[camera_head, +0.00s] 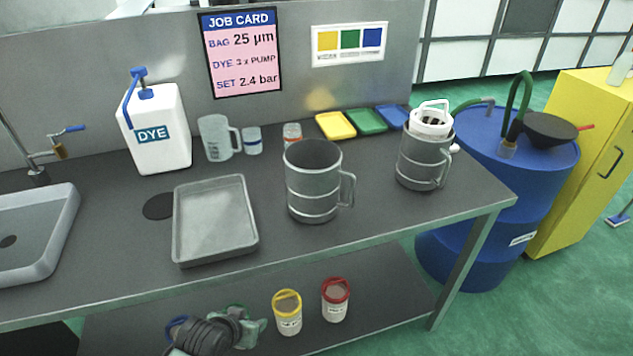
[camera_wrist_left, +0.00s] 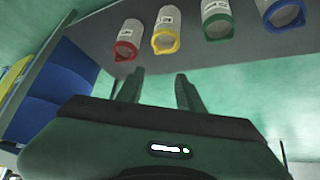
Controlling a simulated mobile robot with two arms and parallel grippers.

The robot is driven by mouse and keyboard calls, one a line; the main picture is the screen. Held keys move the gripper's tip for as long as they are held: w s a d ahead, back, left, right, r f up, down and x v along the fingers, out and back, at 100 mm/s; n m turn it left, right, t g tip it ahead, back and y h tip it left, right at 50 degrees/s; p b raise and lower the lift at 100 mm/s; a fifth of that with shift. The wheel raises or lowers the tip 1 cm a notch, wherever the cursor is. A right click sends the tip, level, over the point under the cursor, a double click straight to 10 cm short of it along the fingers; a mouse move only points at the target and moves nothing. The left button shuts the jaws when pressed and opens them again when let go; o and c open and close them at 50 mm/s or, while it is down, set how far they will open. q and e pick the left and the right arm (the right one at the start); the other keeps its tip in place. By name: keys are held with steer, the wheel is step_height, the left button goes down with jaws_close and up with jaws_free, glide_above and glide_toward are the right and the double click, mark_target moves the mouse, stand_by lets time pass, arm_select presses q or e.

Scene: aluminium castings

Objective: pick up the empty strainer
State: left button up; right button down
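A white basket with a raised handle (camera_head: 431,119), which looks like the strainer, sits in the top of a grey metal jug (camera_head: 424,162) at the right end of the bench. Its inside is too small to tell whether it is empty. My left gripper (camera_head: 248,325) is low at the front edge of the bench, beside the lower shelf and far from the basket. In the left wrist view its two fingers (camera_wrist_left: 160,92) stand apart with nothing between them. My right gripper is in neither view.
A larger grey jug (camera_head: 313,180), a grey tray (camera_head: 214,220) and a white dye can (camera_head: 157,128) stand on the bench. Yellow-rimmed (camera_head: 288,313) and red-rimmed (camera_head: 335,300) cups stand on the lower shelf. A blue drum (camera_head: 515,160) stands right of the bench.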

arm_select(q)
steer(key=d+r+m+t+h, duration=0.1)
steer(key=d+r+t, duration=0.15)
steer(key=r, duration=1.35)
steer(key=shift+m+t+h, duration=0.45)
steer(key=shift+m+h, duration=0.05)
steer(key=shift+h, duration=0.3)
steer(key=w+d+r, duration=0.1)
steer(key=w+r, duration=0.2)
steer(key=w+d+r, duration=0.1)
steer(key=w+r, duration=0.1)
steer(key=w+d+r, duration=0.1)
steer(key=w+r, duration=0.2)
steer(key=shift+w+r, duration=0.3)
steer(key=shift+r, duration=0.05)
steer(key=t+h, duration=0.1)
steer(key=t, duration=0.1)
glide_toward(295, 147)
steer(key=p+x, duration=0.2)
steer(key=x, duration=0.1)
steer(key=shift+w+d, duration=0.2)
steer(key=shift+d, duration=0.05)
steer(key=x, duration=0.4)
steer(key=shift+f+p, duration=0.15)
steer(key=shift+p, duration=0.2)
steer(key=shift+s+a, duration=0.1)
jaws_close()
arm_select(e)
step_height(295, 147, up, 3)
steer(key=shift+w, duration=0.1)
